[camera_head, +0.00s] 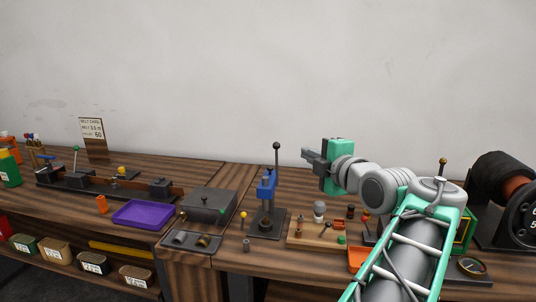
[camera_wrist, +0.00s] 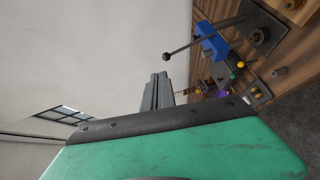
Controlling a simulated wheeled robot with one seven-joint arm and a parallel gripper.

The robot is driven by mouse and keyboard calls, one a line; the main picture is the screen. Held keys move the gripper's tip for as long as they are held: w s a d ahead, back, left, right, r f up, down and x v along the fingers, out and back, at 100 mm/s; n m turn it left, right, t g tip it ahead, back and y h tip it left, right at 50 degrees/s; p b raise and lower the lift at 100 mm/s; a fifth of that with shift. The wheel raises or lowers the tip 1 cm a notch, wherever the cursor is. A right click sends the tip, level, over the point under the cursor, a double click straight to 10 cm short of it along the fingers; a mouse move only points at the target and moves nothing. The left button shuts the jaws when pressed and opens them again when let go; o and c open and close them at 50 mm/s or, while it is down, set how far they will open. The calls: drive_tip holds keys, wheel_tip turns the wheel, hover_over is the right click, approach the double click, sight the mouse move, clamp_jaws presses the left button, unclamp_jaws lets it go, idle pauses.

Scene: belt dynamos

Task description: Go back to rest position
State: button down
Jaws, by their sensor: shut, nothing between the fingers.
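My gripper (camera_head: 308,156) is raised above the workbench and points left in the head view. Its fingers are together with nothing between them. The wrist view shows the same closed dark grey fingers (camera_wrist: 157,92) beyond my green gripper body. The wrist view is turned on its side, with the wall at left and the bench at right. My arm reaches in from the lower right of the head view and hides part of the bench there.
A blue lever press (camera_head: 267,188) with a tall handle stands just left of and below my gripper. A wooden parts board (camera_head: 300,240), a grey box (camera_head: 208,204) and a purple tray (camera_head: 143,214) sit on the bench. A dark machine (camera_head: 505,180) stands far right. The space by the wall is clear.

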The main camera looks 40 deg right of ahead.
drive_tip(key=w+a+f+m+g+y+p, duration=0.2)
drive_tip(key=w+a+f+m+g, duration=0.1)
drive_tip(key=a+f, duration=0.5)
drive_tip(key=w+a+f+m+g+y+p, duration=0.1)
drive_tip(key=w+a+f+m+g+p, duration=0.2)
drive_tip(key=a+f, duration=0.5)
drive_tip(key=s+a+f+m+g, duration=0.3)
drive_tip(key=s+a+f+m, duration=0.1)
drive_tip(key=s+a, duration=0.3)
drive_tip(key=s+a+f+m+g+p, duration=0.1)
drive_tip(key=s+a+f+m+g, duration=0.3)
drive_tip(key=s+a+f, duration=0.2)
drive_tip(key=s+a, duration=0.2)
drive_tip(key=a, duration=0.1)
drive_tip(key=shift+m, duration=0.3)
drive_tip(key=shift+w, duration=0.1)
